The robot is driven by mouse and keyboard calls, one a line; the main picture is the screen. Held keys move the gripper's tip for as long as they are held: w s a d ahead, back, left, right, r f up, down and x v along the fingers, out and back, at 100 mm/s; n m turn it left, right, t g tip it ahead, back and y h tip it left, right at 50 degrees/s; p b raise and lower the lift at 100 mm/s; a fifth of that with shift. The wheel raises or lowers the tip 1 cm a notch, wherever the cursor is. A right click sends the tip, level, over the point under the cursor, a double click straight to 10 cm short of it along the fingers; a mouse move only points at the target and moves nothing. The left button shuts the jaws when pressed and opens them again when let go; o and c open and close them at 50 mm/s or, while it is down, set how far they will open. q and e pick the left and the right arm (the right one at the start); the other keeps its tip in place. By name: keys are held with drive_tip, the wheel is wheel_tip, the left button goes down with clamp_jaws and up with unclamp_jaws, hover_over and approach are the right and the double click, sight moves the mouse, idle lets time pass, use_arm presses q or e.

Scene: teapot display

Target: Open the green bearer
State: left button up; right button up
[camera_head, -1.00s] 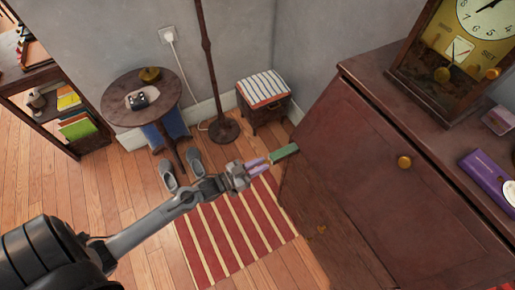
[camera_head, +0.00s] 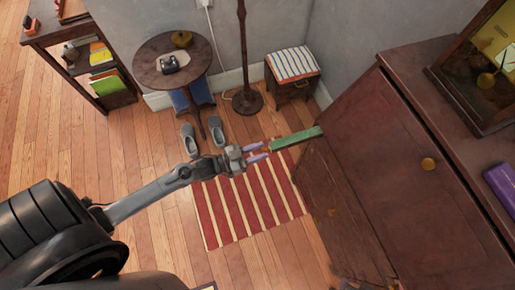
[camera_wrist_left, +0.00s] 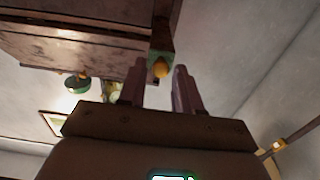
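The green bearer (camera_head: 297,139) is a narrow green bar standing out from the side of the dark red-brown cabinet (camera_head: 400,160), beside its slanted front. In the left wrist view its green end (camera_wrist_left: 153,57) carries a small yellow knob (camera_wrist_left: 161,69). My left gripper (camera_head: 267,151) is at the outer end of the bar. In the left wrist view its two purple fingers (camera_wrist_left: 160,78) stand apart, one on each side of the knob, with a small gap showing. My right gripper is not in view.
A round table (camera_head: 172,60), a striped stool (camera_head: 292,68) and a lamp pole (camera_head: 243,50) stand at the back. Grey slippers (camera_head: 189,140) and a red striped rug (camera_head: 245,205) lie on the floor. A clock case (camera_head: 480,75) stands on the cabinet top.

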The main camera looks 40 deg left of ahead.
use_arm(q)
drive_tip(key=shift+o, duration=0.7)
drive_tip(key=shift+s+a, duration=0.1)
drive_tip(key=shift+s, duration=0.05)
drive_tip(key=p+v, duration=0.2)
drive_tip(key=v, duration=0.8)
drive_tip(key=shift+s, duration=0.25)
drive_tip(key=shift+a+r, duration=0.1)
